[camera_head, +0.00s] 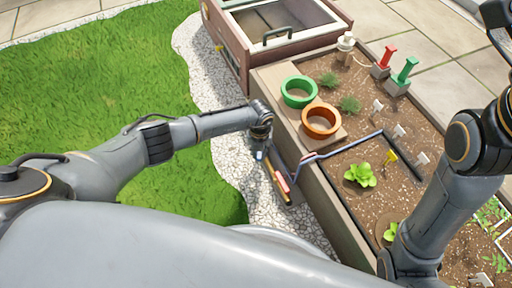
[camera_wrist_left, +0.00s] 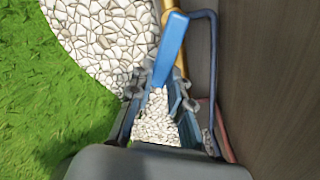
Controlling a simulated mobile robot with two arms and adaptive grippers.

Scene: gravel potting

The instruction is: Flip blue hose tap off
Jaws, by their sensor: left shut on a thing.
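The blue hose tap's lever (camera_wrist_left: 172,48) stands up between the fingertips of my left gripper (camera_wrist_left: 158,88) in the left wrist view. In the head view, my left gripper (camera_head: 262,138) reaches down at the left side of the planter's wall, and a small blue part of the tap (camera_head: 260,156) shows just below it. My left gripper is shut on the blue lever. The tap's body and outlet are largely hidden by the gripper. My right arm shows at the right of the head view, but its gripper is not in view.
A wooden planter (camera_head: 311,185) with soil runs along the right. Green (camera_head: 299,91) and orange (camera_head: 320,120) pots stand on its ledge. A red and yellow bar-like item (camera_head: 278,180) and a grey-blue pipe (camera_head: 340,150) are close to my left gripper. White gravel (camera_head: 235,160) and grass lie to the left.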

